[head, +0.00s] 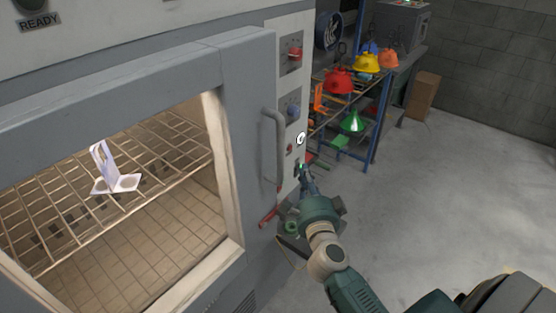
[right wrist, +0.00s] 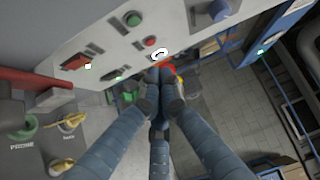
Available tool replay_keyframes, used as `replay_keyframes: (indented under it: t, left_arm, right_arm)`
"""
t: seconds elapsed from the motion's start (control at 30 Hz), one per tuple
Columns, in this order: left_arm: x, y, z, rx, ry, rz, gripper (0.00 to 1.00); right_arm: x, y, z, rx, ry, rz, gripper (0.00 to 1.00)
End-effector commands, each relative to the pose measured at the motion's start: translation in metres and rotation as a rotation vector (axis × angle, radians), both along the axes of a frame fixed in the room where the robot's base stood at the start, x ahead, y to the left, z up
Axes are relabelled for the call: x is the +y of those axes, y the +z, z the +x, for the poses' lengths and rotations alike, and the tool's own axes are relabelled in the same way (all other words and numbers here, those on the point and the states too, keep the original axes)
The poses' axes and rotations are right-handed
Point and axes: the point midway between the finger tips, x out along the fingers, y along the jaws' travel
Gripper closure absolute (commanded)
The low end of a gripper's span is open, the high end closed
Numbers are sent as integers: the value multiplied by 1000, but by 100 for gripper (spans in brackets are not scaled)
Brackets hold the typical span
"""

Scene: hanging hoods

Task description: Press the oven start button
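The oven (head: 245,90) fills the left of the head view, with a handle (head: 276,145) on its door. Its pale control panel (head: 291,75) runs down the right side. It carries a red knob (head: 294,54), a blue knob (head: 293,105) and a small red button (head: 289,148). In the right wrist view a green button (right wrist: 133,19) and a red button (right wrist: 151,41) show on the panel. My right gripper (head: 302,172) is at the panel's lower part. Its fingers (right wrist: 160,76) meet and look empty; contact with the panel cannot be told. My left gripper is not in view.
A small white stand (head: 115,175) is on the oven's wire rack. A red lever (head: 268,217) sticks out below the handle. Open floor (head: 450,190) lies to the right.

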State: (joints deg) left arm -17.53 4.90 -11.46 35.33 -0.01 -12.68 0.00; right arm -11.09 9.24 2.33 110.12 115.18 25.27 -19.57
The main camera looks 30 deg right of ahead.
Motion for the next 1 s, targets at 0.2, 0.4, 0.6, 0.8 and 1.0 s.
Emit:
replay_keyframes:
  t: [0.2, 0.4, 0.6, 0.8, 1.0]
  left_arm:
    - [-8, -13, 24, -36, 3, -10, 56]
    - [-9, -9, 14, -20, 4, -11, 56]
    - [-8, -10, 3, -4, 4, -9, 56]
    - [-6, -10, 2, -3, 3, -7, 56]
    - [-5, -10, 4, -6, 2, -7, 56]
  right_arm:
    - [13, -2, 30, -2, 0, 3, 100]
    - [20, 0, 49, 1, -1, 2, 100]
    - [24, -1, 57, 1, -1, -1, 100]
    - [24, -1, 58, 1, -1, 0, 100]
    - [24, -1, 58, 1, -1, 0, 100]
